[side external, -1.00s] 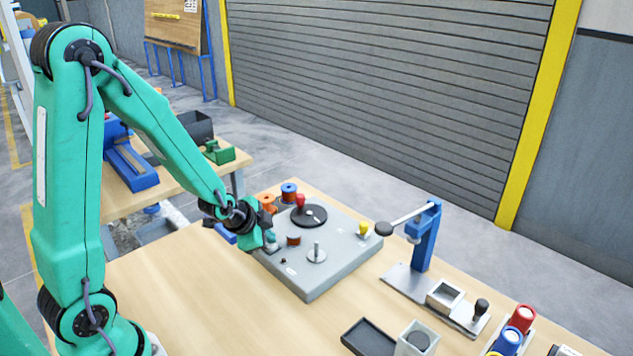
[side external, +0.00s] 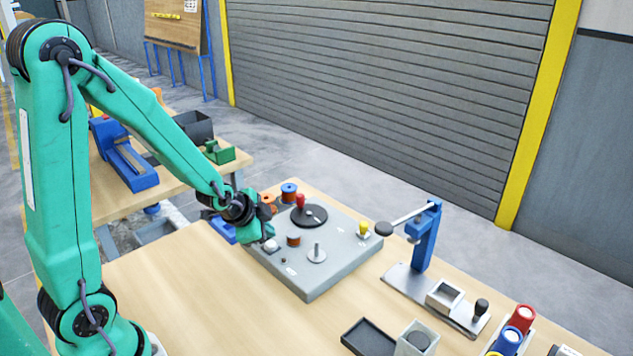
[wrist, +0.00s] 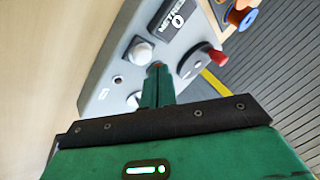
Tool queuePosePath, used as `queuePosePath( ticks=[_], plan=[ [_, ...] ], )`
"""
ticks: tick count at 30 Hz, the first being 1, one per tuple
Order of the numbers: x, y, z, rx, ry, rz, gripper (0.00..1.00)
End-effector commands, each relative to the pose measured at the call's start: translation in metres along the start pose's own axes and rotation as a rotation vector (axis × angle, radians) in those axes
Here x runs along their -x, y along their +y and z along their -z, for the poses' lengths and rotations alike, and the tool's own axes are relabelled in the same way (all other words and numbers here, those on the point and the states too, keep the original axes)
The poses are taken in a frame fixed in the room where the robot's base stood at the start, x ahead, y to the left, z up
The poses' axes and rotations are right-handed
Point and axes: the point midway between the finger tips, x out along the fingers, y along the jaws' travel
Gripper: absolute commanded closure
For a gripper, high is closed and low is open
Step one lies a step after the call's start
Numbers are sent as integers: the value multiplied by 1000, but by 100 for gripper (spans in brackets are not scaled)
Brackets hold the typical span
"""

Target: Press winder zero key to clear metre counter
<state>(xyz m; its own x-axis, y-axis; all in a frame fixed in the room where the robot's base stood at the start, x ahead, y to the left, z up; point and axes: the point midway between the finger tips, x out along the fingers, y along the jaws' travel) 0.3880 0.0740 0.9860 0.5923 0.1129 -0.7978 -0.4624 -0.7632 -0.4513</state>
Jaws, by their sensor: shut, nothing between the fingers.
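The winder (side external: 330,277) is a grey box on the bench with a black disc and red knob (side external: 301,201) on top. In the wrist view its display (wrist: 178,20) reads METRES with a 0. I cannot read which is the zero key. My gripper (wrist: 157,72) is shut and empty, its fingertips over the winder top beside the domed button. Contact cannot be told.
A blue lever press (side external: 424,238) stands to the right. A dark tray (side external: 367,338) lies in front. The bench's left part is bare.

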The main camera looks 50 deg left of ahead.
Motion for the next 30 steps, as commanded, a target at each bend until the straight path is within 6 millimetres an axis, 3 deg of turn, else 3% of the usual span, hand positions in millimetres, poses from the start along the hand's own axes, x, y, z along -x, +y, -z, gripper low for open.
queuePosePath(
  ticks=[18,30],
  plan=[
    [33,-19,17,0,2,2,100],
    [36,-21,18,0,1,1,100]
  ],
)
